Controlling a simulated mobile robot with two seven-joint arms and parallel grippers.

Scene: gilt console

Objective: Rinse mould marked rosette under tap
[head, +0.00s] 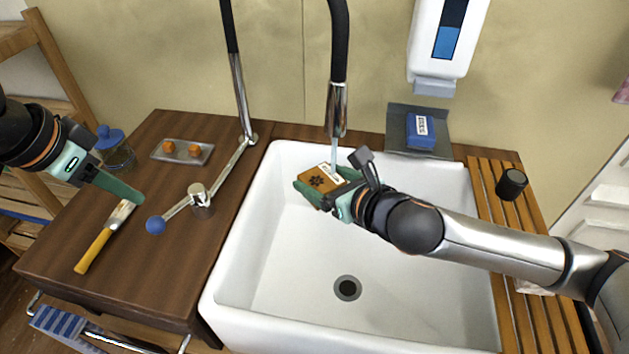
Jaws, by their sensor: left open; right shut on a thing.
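The mould (318,181) is an orange-brown block with a dark rosette mark and a white label on its upper face. My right gripper (330,190) is shut on it and holds it above the white sink basin (290,270), below the tap spout (337,110). A thin pale stream appears to run from the spout down to the mould's back edge. The tap's lever, with a blue knob (155,225), lies over the wooden counter. My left gripper (138,198) is open, just above and left of the knob, apart from it.
A yellow-handled brush (93,250) lies on the counter near my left gripper. A tray (182,151) with two orange pieces and a blue-lidded jar (113,148) stand behind. A blue block (420,132) sits behind the sink; a black cup (511,184) is on the right slats.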

